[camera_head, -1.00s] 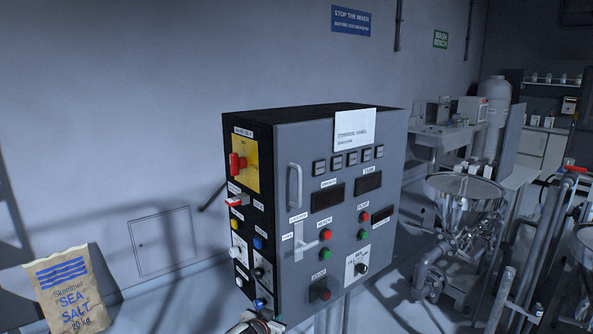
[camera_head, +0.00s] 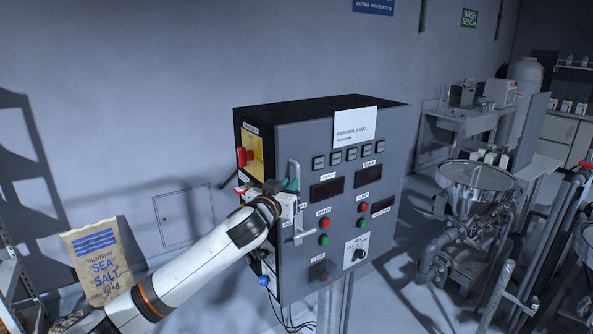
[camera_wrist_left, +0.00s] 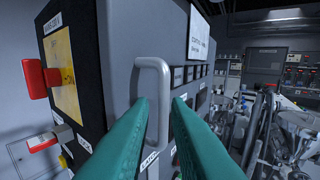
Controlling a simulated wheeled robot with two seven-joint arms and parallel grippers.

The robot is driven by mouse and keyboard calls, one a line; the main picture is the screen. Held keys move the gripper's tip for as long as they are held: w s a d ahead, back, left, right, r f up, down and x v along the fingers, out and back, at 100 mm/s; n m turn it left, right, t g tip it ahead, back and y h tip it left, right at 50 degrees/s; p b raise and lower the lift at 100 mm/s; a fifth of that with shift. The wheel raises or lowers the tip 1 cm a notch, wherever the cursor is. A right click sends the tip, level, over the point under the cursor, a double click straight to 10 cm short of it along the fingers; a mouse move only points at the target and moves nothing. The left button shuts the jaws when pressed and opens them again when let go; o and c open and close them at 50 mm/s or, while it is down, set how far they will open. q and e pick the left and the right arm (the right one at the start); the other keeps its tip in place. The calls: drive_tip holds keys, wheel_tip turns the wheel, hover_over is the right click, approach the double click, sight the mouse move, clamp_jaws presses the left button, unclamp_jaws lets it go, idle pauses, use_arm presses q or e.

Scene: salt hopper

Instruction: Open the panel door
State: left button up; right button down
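The control panel (camera_head: 345,200) is a grey box with a dark left side, and its front door looks closed. Its pale, upright door handle (camera_head: 294,172) is near the front's left edge; the handle also shows close up in the wrist view (camera_wrist_left: 165,72). A silver latch lever (camera_head: 304,235) sits lower on the front. My left gripper (camera_head: 286,184) is at the handle. In the wrist view its two green fingers (camera_wrist_left: 160,102) are apart, with part of the handle between them; contact cannot be told. My right gripper is not in view.
The panel's left side carries a red rotary switch (camera_head: 242,156) on a yellow plate, close to my left gripper. Buttons and displays cover the front. A salt sack (camera_head: 103,262) stands at the left. A steel hopper (camera_head: 476,184) and pipework stand at the right.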

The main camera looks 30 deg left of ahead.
sight(298, 177)
use_arm(q)
drive_tip(key=w, duration=0.1)
drive_tip(key=w+p, duration=0.1)
drive_tip(key=w, duration=0.2)
drive_tip(key=shift+a+r, duration=0.15)
drive_tip(key=shift+r, duration=0.1)
drive_tip(key=shift+w+a+f+p, duration=0.15)
drive_tip(key=shift+w+p, duration=0.1)
drive_tip(key=shift+w, duration=0.2)
drive_tip(key=shift+w+a+f+p, duration=0.15)
drive_tip(key=shift+w+p, duration=0.1)
drive_tip(key=shift+w, duration=0.2)
drive_tip(key=shift+r, duration=0.1)
clamp_jaws()
drive_tip(key=shift+d, duration=0.1)
